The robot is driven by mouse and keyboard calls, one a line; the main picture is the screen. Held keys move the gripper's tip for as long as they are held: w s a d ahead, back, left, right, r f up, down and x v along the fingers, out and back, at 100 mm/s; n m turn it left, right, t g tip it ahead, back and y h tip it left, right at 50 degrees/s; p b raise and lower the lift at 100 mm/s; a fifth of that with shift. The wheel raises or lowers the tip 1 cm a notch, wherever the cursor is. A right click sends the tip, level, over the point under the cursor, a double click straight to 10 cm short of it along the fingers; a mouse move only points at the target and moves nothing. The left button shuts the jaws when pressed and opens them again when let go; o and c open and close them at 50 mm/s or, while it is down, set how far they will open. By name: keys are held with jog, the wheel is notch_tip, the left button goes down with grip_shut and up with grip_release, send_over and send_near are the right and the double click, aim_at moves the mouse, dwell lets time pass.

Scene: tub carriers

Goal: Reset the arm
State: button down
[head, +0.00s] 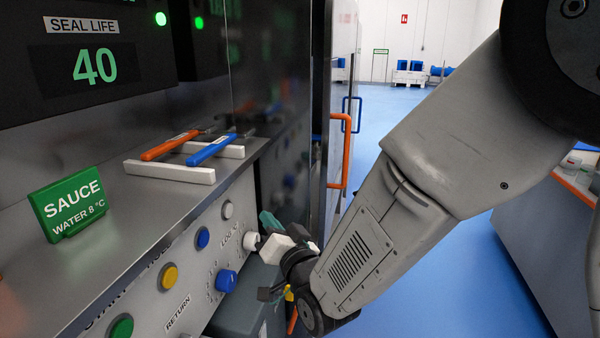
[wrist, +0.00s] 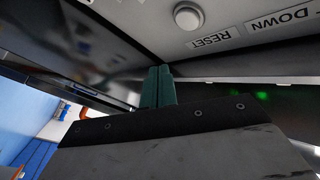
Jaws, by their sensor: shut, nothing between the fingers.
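My gripper (head: 270,222) has green fingers and is close in front of the machine's button panel in the head view, near a white knob (head: 250,241). In the wrist view the green fingers of my gripper (wrist: 158,84) are pressed together with nothing between them. A round white button (wrist: 188,16) beside the label RESET sits above the fingertips in that view, apart from them in the picture. My arm reaches in from the upper right of the head view and hides part of the panel.
The panel also carries a blue button (head: 203,238), a yellow button (head: 168,277), a green button (head: 121,327) and a blue knob (head: 226,281). Orange-handled (head: 170,145) and blue-handled (head: 211,149) tools lie on white rests on the ledge. A green SAUCE sign (head: 68,204) stands there. Blue floor is open behind.

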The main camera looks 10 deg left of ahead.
notch_tip(320, 180, down, 10)
jog(key=s+d+n+g+h, duration=0.2)
jog(key=g+h, duration=0.2)
jog(key=g, duration=0.2)
jog(key=s+d+f+n+g+h, duration=0.1)
jog(key=s+d+g+h, duration=0.25)
jog(key=d, duration=0.65)
jog(key=s+d+r+m+g+h, duration=0.1)
jog(key=s+d+r, duration=0.4)
jog(key=d, duration=0.5)
jog(key=s+d+r+m+g+h, duration=0.1)
jog(key=s+d+r+h, duration=0.1)
jog(key=s+d+r, duration=0.3)
jog(key=s+d+r+m+g+h, duration=0.1)
jog(key=s+d+r+g+h, duration=0.1)
jog(key=s+d+r, duration=0.3)
jog(key=s+d, duration=0.4)
jog(key=d, duration=0.6)
jog(key=shift+s+r+m, duration=0.25)
jog(key=shift+m, duration=0.15)
